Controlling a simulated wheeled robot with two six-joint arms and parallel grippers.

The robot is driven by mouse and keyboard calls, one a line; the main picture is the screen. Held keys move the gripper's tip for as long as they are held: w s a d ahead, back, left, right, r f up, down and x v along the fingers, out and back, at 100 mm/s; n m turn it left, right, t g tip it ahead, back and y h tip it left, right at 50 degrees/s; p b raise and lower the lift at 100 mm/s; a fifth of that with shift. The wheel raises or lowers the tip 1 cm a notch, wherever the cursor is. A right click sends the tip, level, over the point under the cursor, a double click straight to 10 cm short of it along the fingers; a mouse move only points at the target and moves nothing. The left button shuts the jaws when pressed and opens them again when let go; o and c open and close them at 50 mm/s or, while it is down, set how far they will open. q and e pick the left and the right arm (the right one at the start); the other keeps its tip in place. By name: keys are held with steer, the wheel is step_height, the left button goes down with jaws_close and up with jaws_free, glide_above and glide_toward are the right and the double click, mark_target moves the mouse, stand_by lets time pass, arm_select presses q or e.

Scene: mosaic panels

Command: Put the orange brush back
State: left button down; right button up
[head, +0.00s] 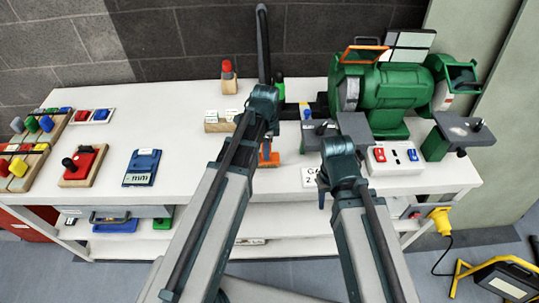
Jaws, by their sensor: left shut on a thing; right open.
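The orange brush (268,161) shows at the end of my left arm, above the front middle of the white workbench. My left gripper (269,138) is shut on it, with the orange part lowest. My own arm covers part of the brush and the jaws, so the grip itself is partly hidden. My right gripper (322,190) is open near the bench's front edge, beside a white card with writing (309,177). The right arm link hides part of this gripper.
A green bench grinder (392,95) stands at the back right. A red-and-blue switch panel (395,157) is in front of it. A blue measuring device (143,167) and red block on wood (83,165) lie left.

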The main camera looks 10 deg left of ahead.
arm_select(q)
steer(key=shift+a, duration=0.25)
steer(key=shift+f, duration=0.2)
steer(key=c, duration=0.6)
jaws_free()
steer(key=shift+r, duration=0.1)
step_height(320, 180, up, 12)
steer(key=p, duration=1.2)
steer(key=shift+r, duration=0.1)
steer(key=s+d+n+y, duration=0.1)
steer(key=s+d+n, duration=0.9)
steer(key=s, duration=0.4)
steer(key=shift+s+d+n, duration=0.15)
steer(key=shift+d+n, duration=0.15)
steer(key=shift+n, duration=0.2)
